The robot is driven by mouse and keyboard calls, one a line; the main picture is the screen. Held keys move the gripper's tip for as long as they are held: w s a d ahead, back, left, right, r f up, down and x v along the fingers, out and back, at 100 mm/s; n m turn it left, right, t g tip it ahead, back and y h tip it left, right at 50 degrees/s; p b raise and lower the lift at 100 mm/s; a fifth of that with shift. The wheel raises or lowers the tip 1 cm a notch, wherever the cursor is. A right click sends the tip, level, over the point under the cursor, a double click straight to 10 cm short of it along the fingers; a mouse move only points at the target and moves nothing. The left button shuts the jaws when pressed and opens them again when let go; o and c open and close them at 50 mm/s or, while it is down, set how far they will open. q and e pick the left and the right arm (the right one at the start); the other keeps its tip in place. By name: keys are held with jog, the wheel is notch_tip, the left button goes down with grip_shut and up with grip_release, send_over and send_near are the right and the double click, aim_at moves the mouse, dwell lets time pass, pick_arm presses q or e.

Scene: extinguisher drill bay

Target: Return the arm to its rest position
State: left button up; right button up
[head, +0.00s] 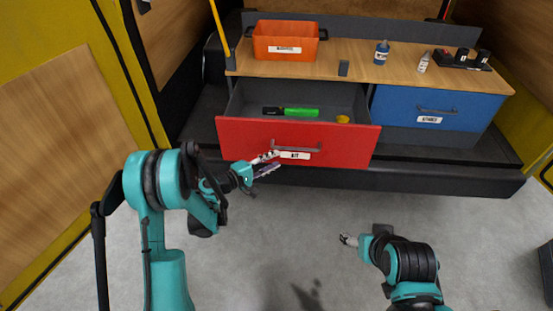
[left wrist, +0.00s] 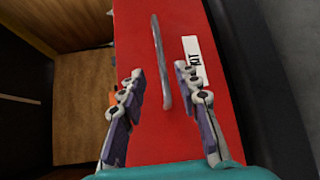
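My left gripper (head: 266,165) is in front of the red drawer (head: 236,141), near the left end of its grey handle (head: 297,148). In the left wrist view the gripper (left wrist: 157,88) is open, with the handle (left wrist: 161,62) beyond and between its fingertips. I cannot tell whether any finger touches the handle. The red drawer stands open and holds a green and black object (head: 298,112) and a small yellow object (head: 342,119). My right gripper (head: 348,240) is low over the grey floor, away from the furniture; its fingers are too small to read.
An orange bin (head: 285,42), a blue bottle (head: 382,52), a white bottle (head: 424,62) and a black holder (head: 457,60) stand on the wooden worktop (head: 345,51). A blue drawer (head: 437,107) is shut at the right. The floor (head: 290,220) in front is clear.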

dwell(0.4)
pick_arm(q)
jog(key=s+r+m+g+y, duration=0.3)
jog(key=s+r+m+y, duration=0.2)
jog(key=s+r, duration=0.45)
jog(key=s+a+m+y, duration=0.2)
jog(key=s+a, duration=0.3)
jog(key=s, duration=0.6)
jog(key=s+a+m+g+y, duration=0.1)
jog(key=s+a+m+y, duration=0.2)
jog(key=s, duration=0.8)
jog(key=shift+a+f+m+y, duration=0.25)
jog(key=shift+a+m+y, duration=0.05)
jog(key=shift+a+y, duration=0.65)
